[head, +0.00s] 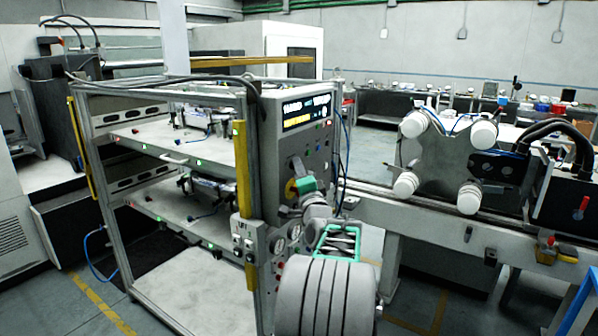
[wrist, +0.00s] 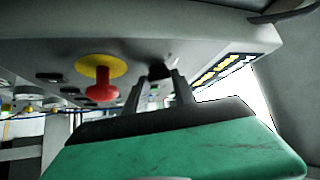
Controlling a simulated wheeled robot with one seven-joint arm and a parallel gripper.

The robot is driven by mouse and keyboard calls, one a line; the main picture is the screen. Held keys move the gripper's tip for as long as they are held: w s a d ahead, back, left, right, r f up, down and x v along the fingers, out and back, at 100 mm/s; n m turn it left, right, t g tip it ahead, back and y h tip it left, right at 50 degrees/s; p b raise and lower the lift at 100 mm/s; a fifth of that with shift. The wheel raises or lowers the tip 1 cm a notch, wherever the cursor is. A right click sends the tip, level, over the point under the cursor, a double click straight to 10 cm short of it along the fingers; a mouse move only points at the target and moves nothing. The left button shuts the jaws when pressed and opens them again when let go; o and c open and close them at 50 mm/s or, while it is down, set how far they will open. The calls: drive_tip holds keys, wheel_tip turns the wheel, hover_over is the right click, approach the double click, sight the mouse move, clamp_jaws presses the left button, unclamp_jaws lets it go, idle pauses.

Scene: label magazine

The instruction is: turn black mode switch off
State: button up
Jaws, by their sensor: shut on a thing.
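The black mode switch (wrist: 160,71) is a small dark knob on the grey panel face, seen in the wrist view between my fingertips. My gripper (wrist: 158,80) is shut on it, one finger on each side. Its green body fills the bottom of the wrist view. In the head view my gripper (head: 299,169) reaches up to the front of the control panel (head: 268,160), and the knob is hard to make out there. Which way the switch is turned cannot be told.
A red emergency button (wrist: 102,86) on a yellow disc (wrist: 92,64) sits close to the left of my fingers in the wrist view. A lit display (head: 306,111) is above on the panel. A conveyor with white rollers (head: 484,134) stands at right.

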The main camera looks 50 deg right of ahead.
clamp_jaws()
drive_tip(key=shift+f+b, duration=0.2)
drive_tip(key=shift+b, duration=0.2)
